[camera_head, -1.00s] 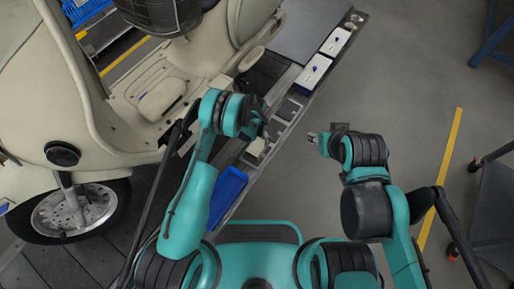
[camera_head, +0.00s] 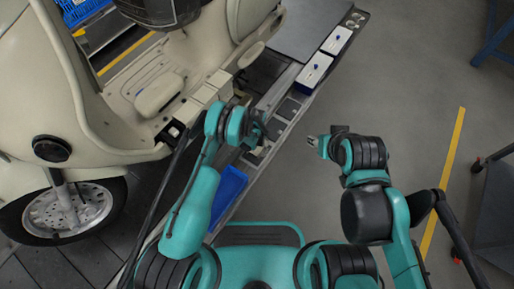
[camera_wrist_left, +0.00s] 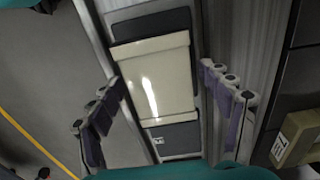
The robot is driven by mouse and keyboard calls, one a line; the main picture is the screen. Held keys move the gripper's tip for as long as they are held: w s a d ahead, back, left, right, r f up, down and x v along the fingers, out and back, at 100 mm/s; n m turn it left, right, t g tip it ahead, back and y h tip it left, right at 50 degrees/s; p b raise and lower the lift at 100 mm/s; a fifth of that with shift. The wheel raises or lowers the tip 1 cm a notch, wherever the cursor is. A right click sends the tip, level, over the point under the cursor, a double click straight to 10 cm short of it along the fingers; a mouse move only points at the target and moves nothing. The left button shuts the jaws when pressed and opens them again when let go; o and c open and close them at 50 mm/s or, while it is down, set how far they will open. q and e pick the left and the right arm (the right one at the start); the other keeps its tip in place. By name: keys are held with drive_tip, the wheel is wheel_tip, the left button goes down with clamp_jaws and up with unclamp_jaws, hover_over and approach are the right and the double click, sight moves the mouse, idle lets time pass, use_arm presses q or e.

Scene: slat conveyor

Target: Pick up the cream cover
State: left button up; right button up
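The cream cover (camera_wrist_left: 158,82) is a glossy, roughly rectangular panel lying on a dark support in the narrow rail. It fills the middle of the left wrist view. My left gripper (camera_wrist_left: 166,108) is open, with one finger on each side of the cover and gaps between. In the head view the left gripper (camera_head: 259,129) hangs over the rail and partly hides what lies below. My right gripper (camera_head: 315,141) is over bare floor, right of the rail, with nothing visible in it; its opening is too small to judge.
A cream scooter (camera_head: 95,105) stands on the slat conveyor (camera_head: 85,262) at the left, close to my left arm. The rail (camera_head: 277,128) carries a blue tray (camera_head: 231,186) and white boxes (camera_head: 315,71).

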use_arm(q)
drive_tip(key=c, duration=1)
